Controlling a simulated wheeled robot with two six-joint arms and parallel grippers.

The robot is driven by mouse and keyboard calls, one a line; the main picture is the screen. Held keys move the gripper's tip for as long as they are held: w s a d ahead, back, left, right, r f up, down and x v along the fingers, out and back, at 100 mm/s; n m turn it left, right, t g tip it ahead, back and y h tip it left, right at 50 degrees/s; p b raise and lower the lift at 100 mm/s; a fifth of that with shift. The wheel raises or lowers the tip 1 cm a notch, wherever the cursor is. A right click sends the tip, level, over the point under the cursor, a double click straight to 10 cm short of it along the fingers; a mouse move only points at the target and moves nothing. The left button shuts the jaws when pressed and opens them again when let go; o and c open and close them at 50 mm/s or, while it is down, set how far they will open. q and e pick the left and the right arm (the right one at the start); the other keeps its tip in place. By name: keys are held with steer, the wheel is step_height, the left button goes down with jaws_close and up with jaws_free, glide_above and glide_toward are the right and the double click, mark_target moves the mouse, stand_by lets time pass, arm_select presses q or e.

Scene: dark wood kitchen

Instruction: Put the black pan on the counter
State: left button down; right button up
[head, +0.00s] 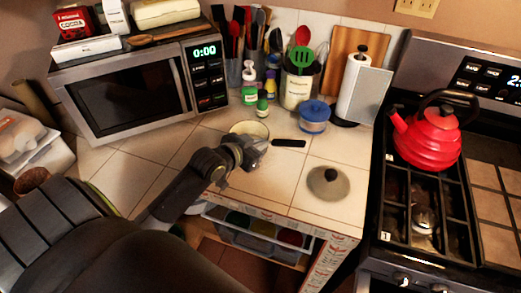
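A small round pan (250,127) with a cream-coloured inside is in the middle of the counter (285,172), in front of the microwave's right end. A short black handle (289,143) points right from beside it and seems to belong to it. My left gripper (258,147) is right at the near side of the pan and hides part of it and the handle's root. I cannot tell whether its fingers are open or closed on the pan, or whether the pan rests on the tiles. My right gripper is not in view.
A glass lid (328,183) lies near the counter's front edge. The microwave (130,95) is left; the stove with a red kettle (425,138) is right. Tiles around the lid are free.

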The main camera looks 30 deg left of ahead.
arm_select(q)
steer(key=shift+f, duration=1.15)
steer(key=shift+f, duration=0.1)
steer(key=c, duration=2.1)
jaws_free()
steer(key=shift+f, duration=0.15)
steer(key=o, duration=0.4)
steer(key=shift+r, duration=0.25)
steer(key=shift+s, duration=0.3)
steer(key=v, duration=1.1)
steer(key=shift+s+r, duration=0.15)
steer(key=shift+s, duration=0.05)
